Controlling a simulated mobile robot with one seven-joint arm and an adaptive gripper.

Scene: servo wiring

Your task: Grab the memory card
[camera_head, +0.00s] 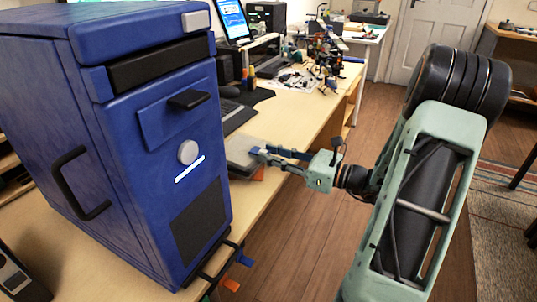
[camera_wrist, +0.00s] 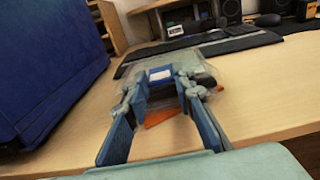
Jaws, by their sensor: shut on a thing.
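The memory card (camera_wrist: 161,74), small and blue with a white label, shows in the wrist view between the two fingertips of my gripper (camera_wrist: 163,82). My gripper is shut on it, with a blue finger at each side. In the head view my gripper (camera_head: 259,153) reaches left to the table edge, over a grey translucent box (camera_head: 241,150). I cannot make out the card in that view. In the wrist view the box (camera_wrist: 205,68) lies around and behind the card. Whether the card still touches the box is not clear.
A large blue cabinet (camera_head: 150,120) with a black handle stands left of my gripper. An orange piece (camera_wrist: 163,117) lies under the fingers. A keyboard (camera_head: 236,115) and a monitor (camera_head: 233,20) are farther back. The wooden table (camera_wrist: 255,100) is bare at the right.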

